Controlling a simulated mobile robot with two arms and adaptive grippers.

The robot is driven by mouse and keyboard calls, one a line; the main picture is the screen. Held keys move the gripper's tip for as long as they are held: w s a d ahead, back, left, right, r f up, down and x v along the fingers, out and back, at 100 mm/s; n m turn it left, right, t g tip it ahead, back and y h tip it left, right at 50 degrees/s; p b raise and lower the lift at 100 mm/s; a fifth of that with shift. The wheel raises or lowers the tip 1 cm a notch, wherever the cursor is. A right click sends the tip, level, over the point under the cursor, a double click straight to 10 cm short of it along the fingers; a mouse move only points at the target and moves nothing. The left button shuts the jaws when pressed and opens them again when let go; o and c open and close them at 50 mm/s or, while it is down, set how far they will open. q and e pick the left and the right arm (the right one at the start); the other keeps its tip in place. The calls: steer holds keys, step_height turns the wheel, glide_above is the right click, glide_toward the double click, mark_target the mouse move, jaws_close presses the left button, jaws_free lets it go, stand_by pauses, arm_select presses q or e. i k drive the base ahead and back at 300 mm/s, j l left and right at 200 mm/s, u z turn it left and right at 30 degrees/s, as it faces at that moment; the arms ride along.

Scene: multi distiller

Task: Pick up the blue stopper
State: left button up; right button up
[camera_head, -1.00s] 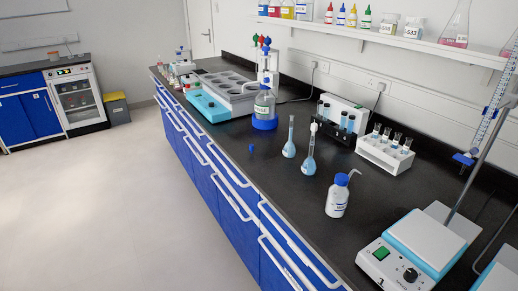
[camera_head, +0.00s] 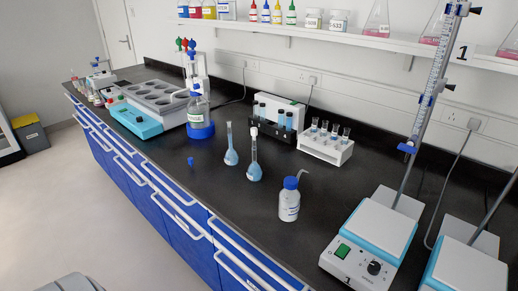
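The blue stopper (camera_head: 190,161) is a small blue piece on the black bench top (camera_head: 215,205), near the bench's front edge and left of the flasks. One volumetric flask with blue liquid (camera_head: 231,157) stands open-necked behind and right of it. A second flask with blue liquid (camera_head: 254,172) has a white stopper in its neck. Neither of my grippers shows in the view. A grey shape at the bottom left edge may be part of my own body.
A wash bottle with a blue cap (camera_head: 289,204) stands right of the flasks. A white tube rack (camera_head: 326,149), a hotplate stirrer (camera_head: 368,245) and a large blue-based bottle (camera_head: 200,131) stand around. Bench space around the stopper is clear.

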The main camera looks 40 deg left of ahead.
mark_target(190, 160)
steer(key=j+z, duration=0.2)
steer(key=j, duration=0.25)
steer(key=j+z, duration=0.25)
steer(key=j, duration=0.2)
steer(key=k+j+z, duration=0.2)
steer(key=j, duration=0.25)
steer(key=k+j+z, duration=0.2)
steer(key=j, duration=0.25)
steer(key=j+z, duration=0.25)
steer(key=j, duration=0.2)
steer(key=k+j+z, duration=0.2)
steer(key=j, duration=0.15)
